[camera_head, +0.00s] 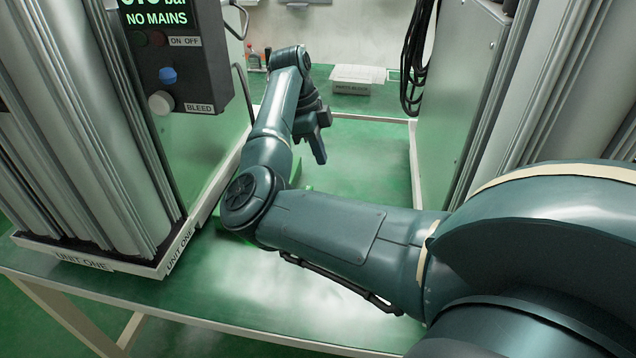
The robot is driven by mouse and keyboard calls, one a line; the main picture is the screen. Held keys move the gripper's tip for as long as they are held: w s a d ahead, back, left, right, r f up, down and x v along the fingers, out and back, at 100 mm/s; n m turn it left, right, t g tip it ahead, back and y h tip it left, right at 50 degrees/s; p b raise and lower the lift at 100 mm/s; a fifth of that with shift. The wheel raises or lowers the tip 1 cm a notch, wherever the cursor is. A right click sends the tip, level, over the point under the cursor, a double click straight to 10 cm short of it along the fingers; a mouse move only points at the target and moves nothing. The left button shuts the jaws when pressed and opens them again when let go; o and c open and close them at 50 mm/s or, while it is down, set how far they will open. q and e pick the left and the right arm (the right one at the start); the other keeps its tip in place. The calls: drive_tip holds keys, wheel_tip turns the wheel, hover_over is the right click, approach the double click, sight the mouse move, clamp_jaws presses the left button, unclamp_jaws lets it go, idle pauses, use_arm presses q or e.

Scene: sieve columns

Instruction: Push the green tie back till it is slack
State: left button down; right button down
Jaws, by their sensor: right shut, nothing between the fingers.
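My right arm comes in from the right and bends back. Its gripper (320,158) is shut and empty, pointing down above the green bench. A brighter green piece (228,236) shows from behind the arm's elbow, most of it hidden; I cannot tell whether it is the green tie or whether it is taut or slack. My left gripper is not in view.
Unit one's grey columns and white base (90,262) stand at left, with a dark control panel (180,60) reading NO MAINS. Another columned unit (455,100) and black cables (415,60) stand at right. A white box (357,80) and bottles (254,60) are at the back.

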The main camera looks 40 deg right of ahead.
drive_tip(key=x, duration=0.9)
drive_tip(key=shift+s+d+f, duration=0.1)
drive_tip(key=shift+d, duration=0.2)
drive_tip(key=shift+w+a+f, duration=0.25)
drive_tip(key=shift+w+a, duration=0.65)
drive_tip(key=shift+w, duration=0.25)
drive_tip(key=shift+w+a, duration=0.3)
drive_tip(key=shift+w, duration=0.1)
